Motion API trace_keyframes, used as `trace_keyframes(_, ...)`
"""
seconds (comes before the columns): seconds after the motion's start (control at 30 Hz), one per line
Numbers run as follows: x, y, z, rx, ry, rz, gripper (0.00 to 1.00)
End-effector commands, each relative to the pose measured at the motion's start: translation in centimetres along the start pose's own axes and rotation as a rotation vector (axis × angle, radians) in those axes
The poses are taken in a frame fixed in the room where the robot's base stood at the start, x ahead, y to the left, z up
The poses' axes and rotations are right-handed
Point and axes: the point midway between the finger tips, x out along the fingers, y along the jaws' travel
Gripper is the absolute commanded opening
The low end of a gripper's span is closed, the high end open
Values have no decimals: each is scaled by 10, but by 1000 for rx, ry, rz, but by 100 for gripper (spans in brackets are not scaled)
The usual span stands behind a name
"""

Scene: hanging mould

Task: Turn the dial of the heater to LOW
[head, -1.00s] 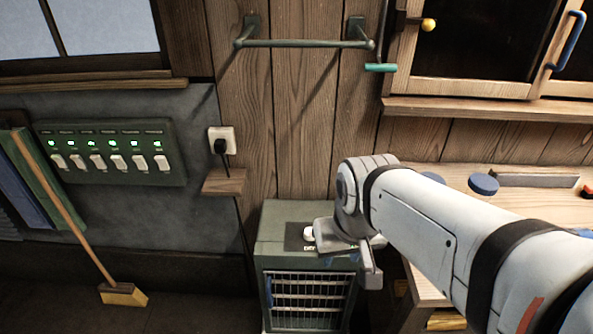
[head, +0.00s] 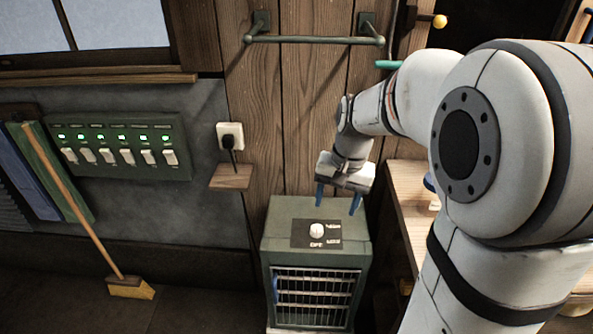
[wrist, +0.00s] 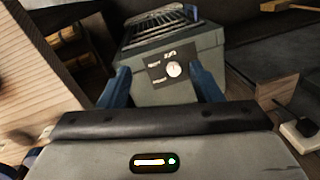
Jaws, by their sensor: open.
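The heater (head: 281,218) is a green box with a barred front grille, on the floor against the plank wall. Its white round dial (head: 316,230) sits on a dark label plate on the top. The lettering is too small to read surely, and so is the dial's setting. My gripper (head: 338,204) is open and empty above the back of the heater's top, fingers pointing down. In the wrist view the dial (wrist: 174,69) shows between the two blue fingers, beyond them and apart from them.
A plug in a wall socket (head: 230,136) sits above a small wooden shelf (head: 231,177) left of the heater. A wooden bench (head: 408,190) stands close on the right. A broom (head: 132,287) leans at the left, below a switch panel (head: 120,146). A rail (head: 312,40) hangs above.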

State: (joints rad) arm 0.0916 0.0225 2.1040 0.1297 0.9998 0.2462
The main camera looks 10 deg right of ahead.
Motion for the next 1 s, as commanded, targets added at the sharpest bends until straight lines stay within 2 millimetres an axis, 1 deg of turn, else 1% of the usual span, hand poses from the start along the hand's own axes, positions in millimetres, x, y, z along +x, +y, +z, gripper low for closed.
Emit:
trace_keyframes(0.03,10,-4,-16,44,-29,-3,58)
trace_keyframes(0.2,42,-15,-63,190,-112,-12,58)
trace_keyframes(0.27,56,-18,-78,242,-140,-14,58)
trace_keyframes(0.4,93,-22,-112,363,-209,-16,58)
trace_keyframes(0.5,119,-23,-132,440,-252,-16,58)
trace_keyframes(0.6,142,-23,-147,504,-288,-14,58)
trace_keyframes(0.73,163,-23,-159,559,-319,-14,58)
trace_keyframes(0.87,174,-23,-163,584,-334,-12,58)
trace_keyframes(1.0,187,-25,-159,588,-339,-10,58)
